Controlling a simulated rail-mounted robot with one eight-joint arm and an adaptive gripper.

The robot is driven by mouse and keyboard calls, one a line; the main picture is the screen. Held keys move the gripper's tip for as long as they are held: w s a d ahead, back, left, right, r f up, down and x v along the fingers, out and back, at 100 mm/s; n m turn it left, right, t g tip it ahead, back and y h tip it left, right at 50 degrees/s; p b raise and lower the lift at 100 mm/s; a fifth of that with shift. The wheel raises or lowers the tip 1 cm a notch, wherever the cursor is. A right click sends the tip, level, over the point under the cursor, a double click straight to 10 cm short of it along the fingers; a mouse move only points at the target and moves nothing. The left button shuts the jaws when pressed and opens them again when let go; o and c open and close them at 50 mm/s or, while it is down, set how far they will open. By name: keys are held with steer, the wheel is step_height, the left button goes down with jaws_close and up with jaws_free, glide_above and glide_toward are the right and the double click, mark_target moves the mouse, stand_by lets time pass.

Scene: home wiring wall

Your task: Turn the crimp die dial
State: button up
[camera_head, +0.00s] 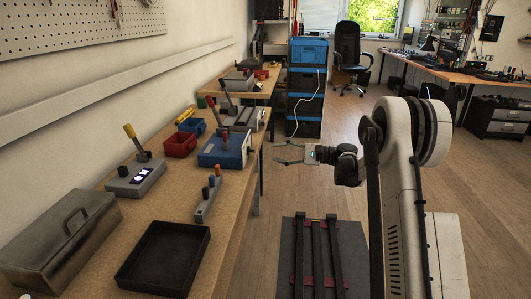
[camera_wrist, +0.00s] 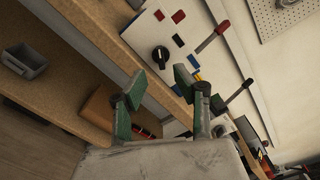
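In the wrist view, a black round dial (camera_wrist: 160,55) with a pale pointer mark sits on a light panel (camera_wrist: 146,36). Red and blue patches and a red-handled lever (camera_wrist: 212,38) are beside it. I take this as the crimp die dial, but cannot read any label. My gripper (camera_wrist: 160,79) is open and empty, its green-padded fingers spread below the dial in the picture, apart from it. In the head view, my gripper (camera_head: 277,153) is over the aisle, right of the bench and a blue lever device (camera_head: 225,150). Which bench device carries the dial is unclear there.
The bench (camera_head: 170,205) holds a black tray (camera_head: 164,260), a metal toolbox (camera_head: 60,240), a grey lever device (camera_head: 135,182), a small grey block with knobs (camera_head: 208,200) and a red bin (camera_head: 180,146). Blue-and-black crates (camera_head: 305,90) stand behind.

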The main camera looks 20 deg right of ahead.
steer(key=v, duration=0.3)
steer(key=shift+s+d, duration=0.15)
steer(key=shift+d, duration=0.2)
steer(key=s+a+r+n+g+h+p, duration=0.1)
steer(key=s+a+r+n+h+p, duration=0.2)
steer(key=s+a+r+h+p, duration=0.7)
steer(key=s+r+n+h, duration=0.2)
steer(key=s+n+h, duration=0.1)
steer(key=s, duration=1.4)
steer(key=s+a+r+n+t+h+p, duration=0.1)
steer(key=s+r+n+h, duration=0.2)
steer(key=s, duration=1.4)
steer(key=shift+n+h, duration=0.3)
steer(key=shift+n, duration=0.4)
